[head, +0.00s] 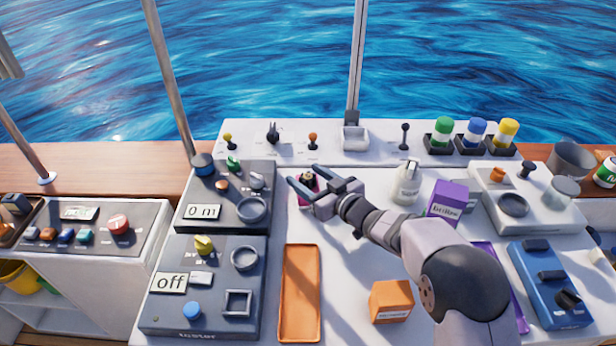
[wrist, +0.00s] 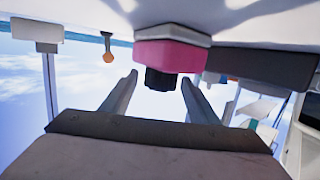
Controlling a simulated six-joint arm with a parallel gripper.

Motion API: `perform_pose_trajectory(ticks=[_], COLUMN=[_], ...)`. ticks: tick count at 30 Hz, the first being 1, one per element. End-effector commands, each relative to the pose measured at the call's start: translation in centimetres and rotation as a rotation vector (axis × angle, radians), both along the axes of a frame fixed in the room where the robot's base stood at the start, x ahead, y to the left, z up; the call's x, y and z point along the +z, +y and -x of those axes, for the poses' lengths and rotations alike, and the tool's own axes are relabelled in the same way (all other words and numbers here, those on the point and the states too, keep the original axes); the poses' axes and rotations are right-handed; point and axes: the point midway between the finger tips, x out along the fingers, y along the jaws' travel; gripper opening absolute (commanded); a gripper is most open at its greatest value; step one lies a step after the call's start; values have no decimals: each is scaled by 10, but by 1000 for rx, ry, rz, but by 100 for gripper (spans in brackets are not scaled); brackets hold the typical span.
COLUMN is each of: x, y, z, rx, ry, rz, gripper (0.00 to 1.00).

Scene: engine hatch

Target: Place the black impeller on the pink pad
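The black impeller (wrist: 161,80) is a small dark ribbed piece in the wrist view, which looks upside down. It sits against the top face of the pink pad (wrist: 168,56), between my two fingers. My gripper (wrist: 159,76) is open, with a gap visible on each side of the impeller. In the head view my gripper (head: 307,181) is at the pink pad (head: 306,197), just right of the grey "0 m" panel.
The grey "0 m" panel (head: 204,213) stands close on the left. An orange tray (head: 299,292) lies in front. A white bottle (head: 407,183), a purple box (head: 447,199) and an orange box (head: 391,301) stand to the right. Small levers (head: 313,139) stand on the ledge behind.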

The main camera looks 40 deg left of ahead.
Motion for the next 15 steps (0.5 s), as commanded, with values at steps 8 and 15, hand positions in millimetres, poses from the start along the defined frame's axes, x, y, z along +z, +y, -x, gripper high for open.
perform_pose_trajectory(ticks=[8,15], x=[1,5], y=[0,-9], z=[0,0], rx=[0,-1], ry=[0,-1], rz=[0,1], gripper=[54,54])
